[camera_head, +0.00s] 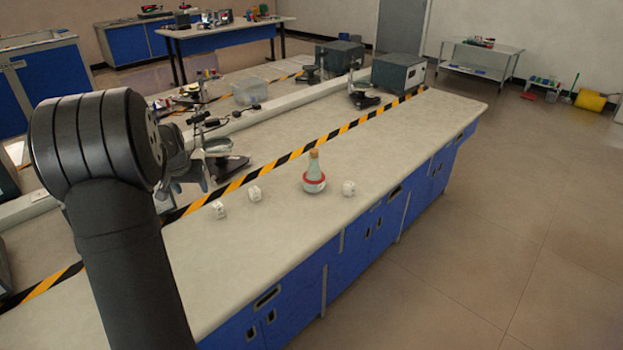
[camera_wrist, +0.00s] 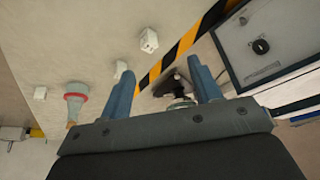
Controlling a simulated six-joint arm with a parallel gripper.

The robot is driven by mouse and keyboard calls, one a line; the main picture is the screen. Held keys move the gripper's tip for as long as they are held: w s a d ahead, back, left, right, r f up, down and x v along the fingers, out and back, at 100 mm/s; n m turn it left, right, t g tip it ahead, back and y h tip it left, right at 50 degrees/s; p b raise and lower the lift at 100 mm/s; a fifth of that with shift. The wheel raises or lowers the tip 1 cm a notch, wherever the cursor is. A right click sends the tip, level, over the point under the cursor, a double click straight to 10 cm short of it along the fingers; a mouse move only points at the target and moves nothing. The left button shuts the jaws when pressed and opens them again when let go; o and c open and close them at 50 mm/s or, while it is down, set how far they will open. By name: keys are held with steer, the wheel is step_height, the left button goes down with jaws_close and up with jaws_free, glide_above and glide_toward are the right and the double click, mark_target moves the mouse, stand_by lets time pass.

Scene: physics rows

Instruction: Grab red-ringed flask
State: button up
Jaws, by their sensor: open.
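The red-ringed flask (camera_head: 314,174) stands upright on the pale bench top in the head view. It has a pale body, a red ring low around it and a tan top. It also shows in the wrist view (camera_wrist: 76,90), to the left of my gripper's left finger and outside the jaws. My gripper (camera_wrist: 160,67) is open, with its two blue-grey fingers spread and nothing held between them. I cannot clearly make out the gripper in the head view.
White cubes stand near the flask: one to its right (camera_head: 348,188) and two to its left (camera_head: 255,193) (camera_head: 219,209). A yellow-black striped line (camera_head: 290,157) runs along the bench behind them. A dark box (camera_head: 398,73) stands at the far end.

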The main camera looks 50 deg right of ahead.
steer(key=s+d+r, duration=0.2)
steer(key=d, duration=0.8)
steer(key=s+d+r, duration=0.1)
steer(key=d, duration=0.9)
steer(key=t+h, duration=0.1)
steer(key=h, duration=0.1)
glide_toward(314, 157)
steer(key=shift+m, duration=0.4)
steer(key=x, duration=1.2)
steer(key=shift+w+d+f, duration=0.1)
steer(key=shift+d+f, duration=0.05)
steer(key=shift+f, duration=0.15)
steer(key=shift+r, duration=0.1)
jaws_close()
